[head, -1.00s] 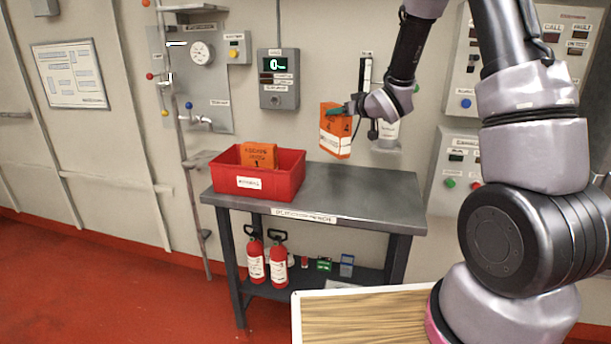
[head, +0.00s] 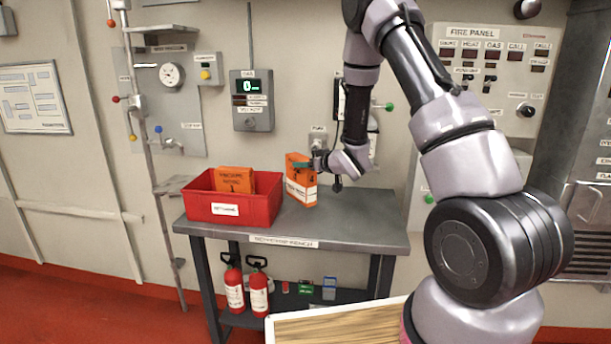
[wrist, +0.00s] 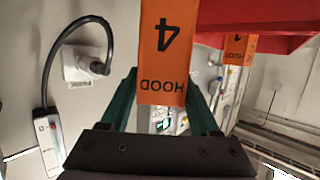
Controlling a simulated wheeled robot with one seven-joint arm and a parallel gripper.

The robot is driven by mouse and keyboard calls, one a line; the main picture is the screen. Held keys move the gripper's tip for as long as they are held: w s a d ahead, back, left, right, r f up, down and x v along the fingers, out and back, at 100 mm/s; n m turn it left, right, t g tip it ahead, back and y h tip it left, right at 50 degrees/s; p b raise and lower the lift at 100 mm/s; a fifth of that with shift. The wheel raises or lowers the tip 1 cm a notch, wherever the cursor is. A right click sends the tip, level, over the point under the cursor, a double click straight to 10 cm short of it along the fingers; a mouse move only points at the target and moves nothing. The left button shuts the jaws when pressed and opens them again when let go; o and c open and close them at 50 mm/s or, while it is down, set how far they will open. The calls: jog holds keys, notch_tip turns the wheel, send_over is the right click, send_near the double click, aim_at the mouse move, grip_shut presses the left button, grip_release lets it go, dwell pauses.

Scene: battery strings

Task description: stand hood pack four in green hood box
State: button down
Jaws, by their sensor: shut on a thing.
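The hood pack four (head: 303,190) is an orange block with a white label band. In the wrist view its face (wrist: 162,60) reads HOOD 4, upside down. My gripper (head: 314,163) is shut on the pack, its green fingers (wrist: 160,100) on either side of it. The pack is roughly upright over the bench, just right of the red box (head: 232,209); I cannot tell whether its base touches the bench. I see no green box on the bench top; the box there is red.
Another orange pack (head: 235,181) stands in the red box, which has free room beside it. The grey bench (head: 345,222) is clear at right. Two fire extinguishers (head: 233,288) and small items, one green (head: 305,287), are on the lower shelf. A wall panel (head: 251,101) hangs behind.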

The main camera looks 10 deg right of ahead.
aim_at(306, 174)
jog(key=shift+f, duration=2.05)
jog(key=shift+c, duration=2.1)
grip_release()
jog(key=shift+f, duration=0.1)
jog(key=o, duration=0.3)
